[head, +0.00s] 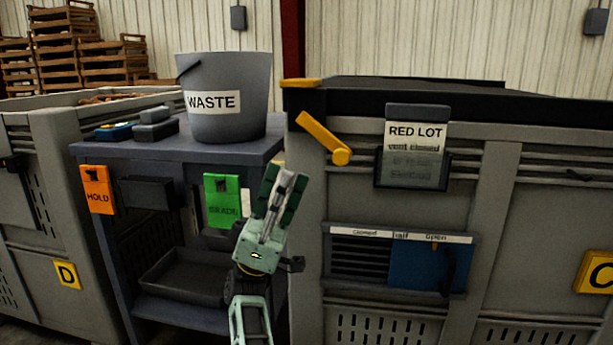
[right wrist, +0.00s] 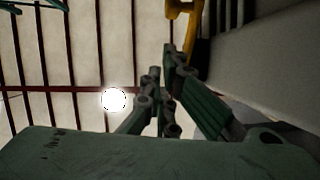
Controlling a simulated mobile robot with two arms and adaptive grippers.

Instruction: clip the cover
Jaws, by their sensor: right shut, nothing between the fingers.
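A black cover (head: 480,108) lies over the top of the grey crate on the right. A yellow clip lever (head: 322,137) sits on that crate's front near its left corner, slanting from upper left down to a round end at lower right. A yellow corner piece (head: 301,83) sits above it at the cover's edge. My right gripper (head: 284,180) points up, below and left of the lever, apart from it, shut and empty. In the right wrist view its fingers (right wrist: 163,66) are together, with a yellow part (right wrist: 184,12) beyond them at the top. My left gripper is not in view.
The crate's front carries a RED LOT card (head: 415,135), a blue vent slide (head: 428,265) and a yellow C plate (head: 596,271). Left of my gripper stands a dark bench (head: 250,150) with a WASTE bucket (head: 225,120) and a hanging green tag (head: 222,200).

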